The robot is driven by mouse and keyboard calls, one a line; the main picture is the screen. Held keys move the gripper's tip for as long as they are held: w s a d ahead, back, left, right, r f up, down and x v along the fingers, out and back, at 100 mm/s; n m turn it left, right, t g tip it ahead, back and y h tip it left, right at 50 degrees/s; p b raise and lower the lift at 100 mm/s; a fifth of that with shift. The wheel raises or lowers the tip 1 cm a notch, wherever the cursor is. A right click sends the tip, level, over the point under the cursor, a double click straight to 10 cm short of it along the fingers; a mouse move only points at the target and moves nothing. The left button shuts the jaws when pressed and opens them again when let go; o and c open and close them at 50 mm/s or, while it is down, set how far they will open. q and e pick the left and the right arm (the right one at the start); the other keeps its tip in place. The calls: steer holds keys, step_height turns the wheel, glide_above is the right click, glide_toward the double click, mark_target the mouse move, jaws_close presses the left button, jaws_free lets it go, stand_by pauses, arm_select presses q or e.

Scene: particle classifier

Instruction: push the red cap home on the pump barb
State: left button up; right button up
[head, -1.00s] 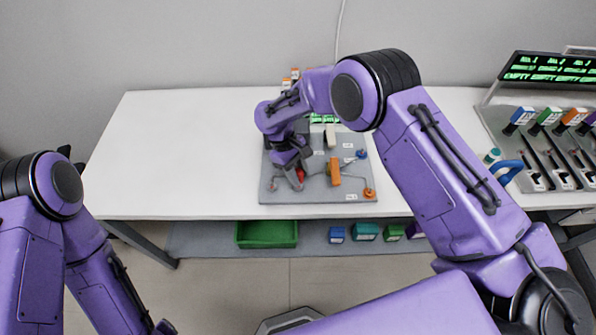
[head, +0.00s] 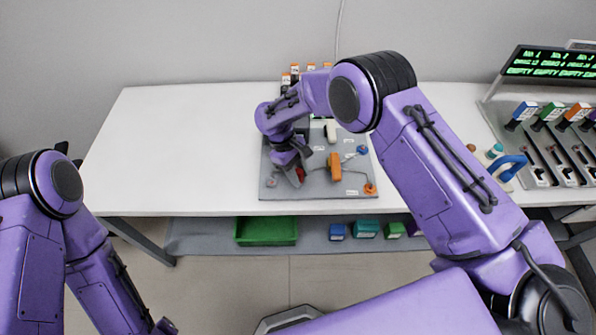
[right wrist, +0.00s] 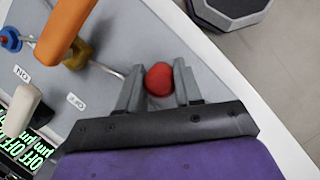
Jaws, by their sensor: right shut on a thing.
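The red cap (right wrist: 158,79) is between the fingers of my right gripper (right wrist: 158,88) in the right wrist view, and the gripper is shut on it. In the head view my right gripper (head: 296,176) is low over the left front part of the grey board, and a bit of the red cap (head: 300,174) shows beside its fingers. A thin metal tube (right wrist: 107,70) runs toward the cap in the right wrist view. The pump barb is hidden, so I cannot tell how far the cap sits on it. My left gripper is not in view.
The grey board (head: 335,188) carries an orange handle (head: 335,166), a white handle (head: 331,132) and a blue knob (head: 362,150). A rack with coloured tags (head: 560,150) stands at the right. The white table (head: 170,150) is clear at left.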

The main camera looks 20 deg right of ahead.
steer(key=shift+f, duration=0.35)
steer(key=o, duration=1.1)
steer(key=b+v, duration=0.3)
steer(key=v, duration=0.7)
steer(key=shift+r, duration=0.25)
